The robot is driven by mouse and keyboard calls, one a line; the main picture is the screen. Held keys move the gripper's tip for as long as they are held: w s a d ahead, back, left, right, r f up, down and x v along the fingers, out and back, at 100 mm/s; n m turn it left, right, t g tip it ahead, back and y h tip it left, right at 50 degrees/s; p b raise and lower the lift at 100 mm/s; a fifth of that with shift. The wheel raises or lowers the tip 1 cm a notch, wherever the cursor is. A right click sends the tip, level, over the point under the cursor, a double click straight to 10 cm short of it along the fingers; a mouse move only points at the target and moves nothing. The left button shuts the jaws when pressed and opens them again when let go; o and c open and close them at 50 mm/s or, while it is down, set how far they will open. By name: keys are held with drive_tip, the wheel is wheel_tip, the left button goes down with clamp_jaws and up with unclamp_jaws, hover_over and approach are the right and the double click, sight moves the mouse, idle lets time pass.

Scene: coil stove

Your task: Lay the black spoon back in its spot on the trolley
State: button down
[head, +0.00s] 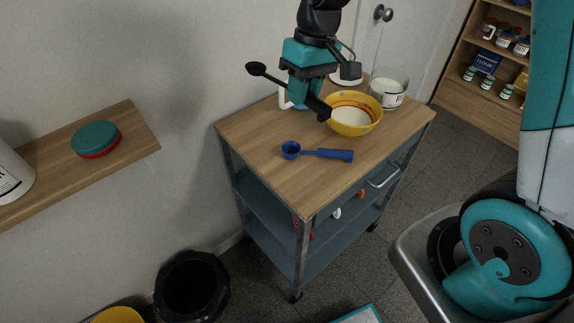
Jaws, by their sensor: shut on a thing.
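The black spoon (256,69) is held in the air above the back left part of the trolley. Its round bowl points to the left and its handle runs back to my gripper (319,102). My gripper is shut on the spoon, above the wooden trolley top (272,187), just left of the yellow bowl. The fingers hide part of the handle. No marked spot for the spoon can be made out on the trolley top.
The yellow bowl (367,122) with pale contents and a glass jar (389,87) stand at the back right. A white and blue item (284,99) is partly hidden behind my gripper. A blue scoop (327,154) lies mid-trolley. The front left top is clear.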

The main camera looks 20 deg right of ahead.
drive_tip(key=shift+s+a+f, duration=0.1)
drive_tip(key=shift+f, duration=0.1)
wheel_tip(320, 180, down, 19)
drive_tip(key=shift+r+p, duration=0.1)
drive_tip(key=shift+p, duration=1.05)
drive_tip(key=shift+f, duration=0.2)
drive_tip(key=shift+f+b, duration=0.4)
drive_tip(key=shift+b, duration=0.05)
drive_tip(key=shift+f, duration=0.1)
drive_tip(key=c, duration=0.9)
unclamp_jaws()
drive_tip(key=shift+c, duration=0.2)
